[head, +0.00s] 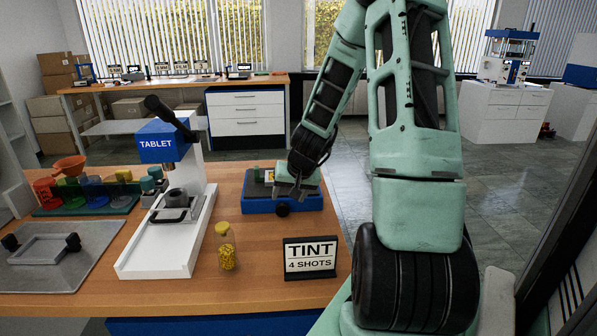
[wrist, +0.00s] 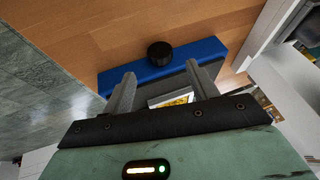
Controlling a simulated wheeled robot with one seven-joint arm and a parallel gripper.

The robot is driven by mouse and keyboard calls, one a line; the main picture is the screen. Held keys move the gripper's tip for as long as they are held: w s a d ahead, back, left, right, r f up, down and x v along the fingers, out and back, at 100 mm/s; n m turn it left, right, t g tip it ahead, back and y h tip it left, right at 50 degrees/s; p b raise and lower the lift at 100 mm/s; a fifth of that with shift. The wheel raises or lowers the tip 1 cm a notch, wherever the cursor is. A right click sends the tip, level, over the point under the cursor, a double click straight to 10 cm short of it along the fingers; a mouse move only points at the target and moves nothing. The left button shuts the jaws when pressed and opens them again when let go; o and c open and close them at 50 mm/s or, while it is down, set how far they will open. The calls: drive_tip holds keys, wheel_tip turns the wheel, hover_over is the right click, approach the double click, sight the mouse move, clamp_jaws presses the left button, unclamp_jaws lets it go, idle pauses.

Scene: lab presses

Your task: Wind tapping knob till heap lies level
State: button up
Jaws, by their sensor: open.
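The tapping unit is a low blue box (head: 310,204) at the right edge of the wooden bench, with a black round knob (head: 282,210) on its near side. In the wrist view the knob (wrist: 160,54) sticks out of the blue side (wrist: 208,48), just beyond my fingertips. My gripper (head: 290,191) is open above the unit, its two grey fingers apart with nothing held. In the wrist view a light-framed dish with a yellow heap (wrist: 174,99) shows between the fingers (wrist: 160,80). The heap is partly hidden, so its levelness cannot be told.
A white TABLET press (head: 160,225) is left of the unit. Coloured pots (head: 90,190) and a grey tray (head: 60,255) lie farther left.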

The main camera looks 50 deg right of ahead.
drive_tip(key=v, duration=1)
drive_tip(key=shift+r+p, duration=0.15)
drive_tip(key=shift+p, duration=0.25)
wheel_tip(320, 180, up, 2)
drive_tip(key=g+y+p, duration=0.2)
drive_tip(key=g+p, duration=0.3)
drive_tip(key=p, duration=0.7)
hover_over(283, 204)
wheel_tip(283, 204, down, 17)
drive_tip(key=p, duration=0.4)
drive_tip(key=shift+a, duration=0.15)
drive_tip(key=c, duration=1)
